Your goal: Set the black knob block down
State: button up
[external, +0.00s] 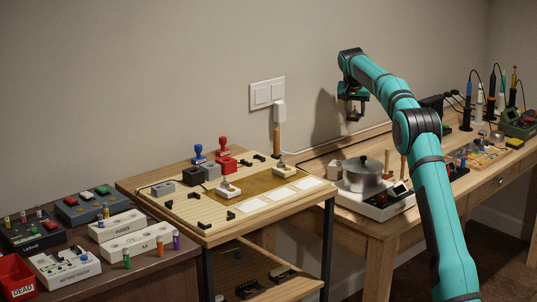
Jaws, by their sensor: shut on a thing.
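My gripper (354,113) hangs high above the back of the right workbench, close to the wall, with its fingers pointing down. It is shut on a small dark thing between its fingertips. This is consistent with the black knob block, but its shape and knob are too small to make out. The held thing is in the air, clear of the surfaces. The wooden board (183,213) on the middle table carries a row of grey and red blocks, two pale blocks with knobs, black corner pieces and white cards.
A metal pot (363,176) on a white device stands on the right workbench (335,207), below my gripper. An upright wooden-handled tool (277,140) stands behind the board. Stamps (223,146) stand at its back.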

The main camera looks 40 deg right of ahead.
aim_at(357, 141)
jog(key=m, duration=0.1)
jog(key=w+d+m+g, duration=0.1)
jog(key=shift+d+m, duration=0.1)
jog(key=shift+m, duration=0.3)
jog(key=shift+w+d+m+g+h, duration=0.15)
jog(key=shift+d+m+g, duration=0.15)
jog(key=shift+m, duration=0.4)
jog(key=shift+w+d+m+g+h, duration=0.2)
jog(key=shift+m+g, duration=0.1)
jog(key=shift+m, duration=0.4)
jog(key=shift+s+f, duration=0.1)
jog(key=shift+f, duration=4.8)
jog(key=shift+f, duration=0.1)
jog(key=o, duration=1.1)
jog(key=shift+c, duration=0.2)
jog(key=v, duration=1.2)
jog(key=shift+d, duration=0.15)
